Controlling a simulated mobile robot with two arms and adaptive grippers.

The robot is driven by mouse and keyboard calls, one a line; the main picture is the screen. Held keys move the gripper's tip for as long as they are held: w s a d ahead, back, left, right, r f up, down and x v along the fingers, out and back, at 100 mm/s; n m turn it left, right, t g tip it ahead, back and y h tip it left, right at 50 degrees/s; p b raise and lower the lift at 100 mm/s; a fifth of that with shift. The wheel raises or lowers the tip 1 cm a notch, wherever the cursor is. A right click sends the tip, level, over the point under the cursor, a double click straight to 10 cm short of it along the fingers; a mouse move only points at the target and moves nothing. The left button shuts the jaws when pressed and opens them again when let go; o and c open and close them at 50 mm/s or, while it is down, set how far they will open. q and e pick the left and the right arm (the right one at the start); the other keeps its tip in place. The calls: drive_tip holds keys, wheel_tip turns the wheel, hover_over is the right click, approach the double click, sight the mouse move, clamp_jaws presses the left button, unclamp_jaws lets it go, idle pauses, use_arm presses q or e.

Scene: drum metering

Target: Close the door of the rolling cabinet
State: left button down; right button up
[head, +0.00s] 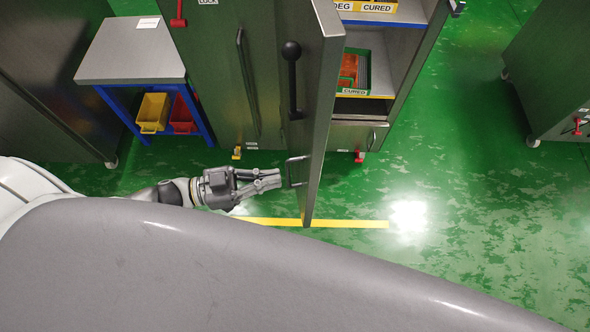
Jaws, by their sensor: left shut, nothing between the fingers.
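The rolling cabinet's door (318,120) stands open, swung out toward me and seen nearly edge-on. It carries a black-knobbed lever (292,75) and a small metal loop handle (293,170) low on its left face. The cabinet's inside (385,60) shows to the right of the door, with shelves and a green bin (353,72) labelled CURED. My left gripper (279,179) is shut and empty, just left of the door near the loop handle. I cannot tell whether it touches the door. My right gripper is not in view.
A blue-framed cart (131,50) with yellow (154,112) and red bins stands at the left. A dark cabinet (560,75) on castors stands at the far right. A yellow floor line (350,224) runs below the door. The green floor at right is clear.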

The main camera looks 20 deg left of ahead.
sight(307, 173)
use_arm(q)
drive_tip(key=p+x, duration=0.1)
drive_tip(key=x, duration=0.4)
drive_tip(key=shift+w+d, duration=0.2)
drive_tip(key=shift+d, duration=0.1)
